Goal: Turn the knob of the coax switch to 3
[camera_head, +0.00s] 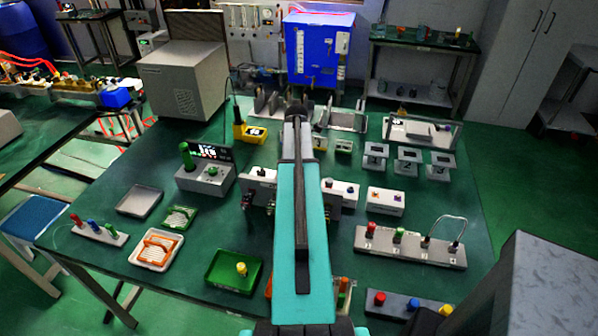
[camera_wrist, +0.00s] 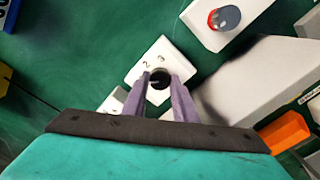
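The coax switch is a small white box (camera_wrist: 136,78) in the middle of the wrist view, with the printed numbers 2 and 3 on its far side. Its round black knob (camera_wrist: 159,79) carries a light mark toward the left. My gripper (camera_wrist: 160,77) has its two purple fingers on either side of the knob, with the tips close to its edges. I cannot tell whether they touch it. In the head view my teal arm fills the middle and hides the fingertips, and I cannot make out the switch there.
A white box with a red and grey button (camera_wrist: 224,18) stands beyond the switch in the wrist view. A larger pale block (camera_wrist: 255,75) lies close to the right finger. Around my arm in the head view, the green table (camera_head: 340,260) holds several devices and trays.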

